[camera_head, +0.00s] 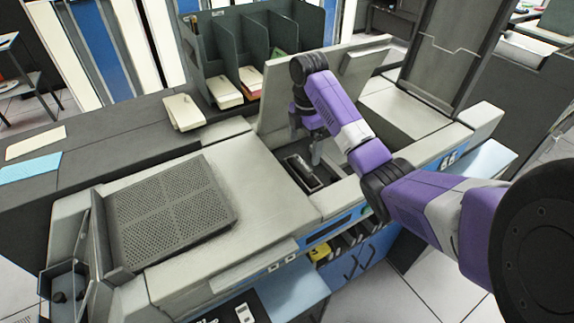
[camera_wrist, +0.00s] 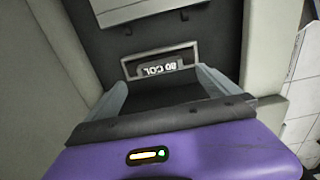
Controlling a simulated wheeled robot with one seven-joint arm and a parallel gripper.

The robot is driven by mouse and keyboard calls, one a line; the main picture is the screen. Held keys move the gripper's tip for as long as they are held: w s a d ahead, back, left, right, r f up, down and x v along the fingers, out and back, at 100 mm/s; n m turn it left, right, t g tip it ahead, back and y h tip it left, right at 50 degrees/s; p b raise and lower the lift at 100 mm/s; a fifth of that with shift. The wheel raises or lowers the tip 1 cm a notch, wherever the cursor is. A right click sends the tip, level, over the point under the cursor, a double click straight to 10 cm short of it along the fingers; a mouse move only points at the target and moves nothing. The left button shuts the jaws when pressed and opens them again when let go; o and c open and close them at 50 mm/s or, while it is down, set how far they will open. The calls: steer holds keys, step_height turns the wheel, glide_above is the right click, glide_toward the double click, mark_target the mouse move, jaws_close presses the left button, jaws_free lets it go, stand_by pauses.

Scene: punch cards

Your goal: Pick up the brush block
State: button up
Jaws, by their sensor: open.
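The brush block (camera_head: 301,172) is a dark block in an open recess of the machine, below my gripper in the head view. In the wrist view, a dark block face (camera_wrist: 160,65) with a light metal frame and an upside-down "80 COL" label lies just beyond the fingertips; I take it to be the same block. My gripper (camera_head: 305,146) is open and empty, pointing down over the recess. In the wrist view its two grey fingers (camera_wrist: 162,84) stand apart, on either side of the label's lower edge. Whether they touch the block cannot be told.
The light grey machine (camera_head: 225,245) surrounds the recess, with a raised lid (camera_head: 278,95) behind it. A perforated plate (camera_head: 170,212) lies to the left. Card stacks (camera_head: 184,112) and a divided rack (camera_head: 225,55) stand at the back. The machine top between plate and recess is clear.

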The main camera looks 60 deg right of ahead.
mark_target(303, 163)
steer(key=shift+w+f, duration=0.2)
steer(key=shift+f, duration=0.2)
steer(key=shift+f+b, duration=0.55)
steer(key=shift+f, duration=0.35)
steer(key=shift+s+f+p, duration=0.15)
steer(key=shift+f+p, duration=0.45)
steer(key=shift+f, duration=2)
steer(key=c, duration=1.6)
